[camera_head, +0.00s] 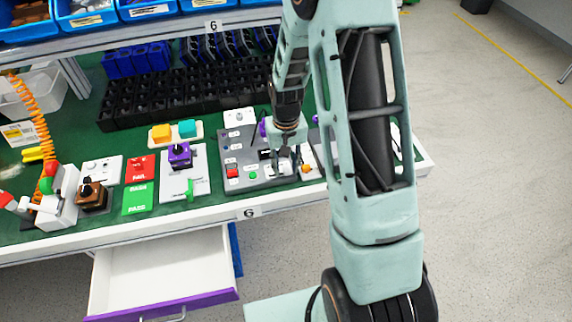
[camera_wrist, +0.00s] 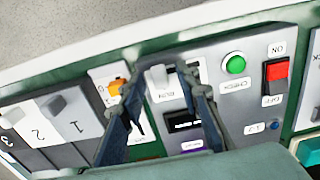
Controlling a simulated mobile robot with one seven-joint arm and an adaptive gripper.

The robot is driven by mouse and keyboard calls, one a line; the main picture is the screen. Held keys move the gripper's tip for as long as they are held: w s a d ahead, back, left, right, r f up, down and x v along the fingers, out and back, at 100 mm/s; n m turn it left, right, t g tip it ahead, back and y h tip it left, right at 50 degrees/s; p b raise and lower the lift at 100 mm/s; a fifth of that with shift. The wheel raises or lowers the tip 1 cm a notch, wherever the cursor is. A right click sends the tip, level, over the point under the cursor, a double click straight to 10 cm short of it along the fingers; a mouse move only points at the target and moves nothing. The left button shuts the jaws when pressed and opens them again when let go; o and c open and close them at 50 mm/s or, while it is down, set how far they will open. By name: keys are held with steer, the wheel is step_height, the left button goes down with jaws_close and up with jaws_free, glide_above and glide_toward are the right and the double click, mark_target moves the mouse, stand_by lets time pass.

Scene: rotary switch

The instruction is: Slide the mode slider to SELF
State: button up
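The mode slider panel is the grey control board (camera_head: 240,150) on the green bench, also in the wrist view (camera_wrist: 235,95). A pale slider knob (camera_wrist: 158,77) stands near a label reading RUN, close to the panel's near edge. The SELF label cannot be read. My gripper (camera_head: 285,170) is pointed down over the right part of the board. In the wrist view my gripper (camera_wrist: 163,82) is open, its dark fingers apart on either side of the knob. Whether a finger touches the knob cannot be told. The right finger hides part of the slider area.
A red rocker switch (camera_wrist: 276,76), a green CHECK button (camera_wrist: 235,64) and a dark display (camera_wrist: 182,120) are close by. An orange knob (camera_wrist: 116,87) sits just left of the fingers. An open drawer (camera_head: 160,270) juts out below the bench.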

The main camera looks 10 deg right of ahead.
mark_target(271, 176)
jaws_close()
steer(key=shift+a+b, duration=0.4)
steer(key=shift+a, duration=1.8)
jaws_free()
steer(key=shift+a, duration=0.1)
steer(key=shift+r, duration=0.55)
step_height(271, 176, up, 11)
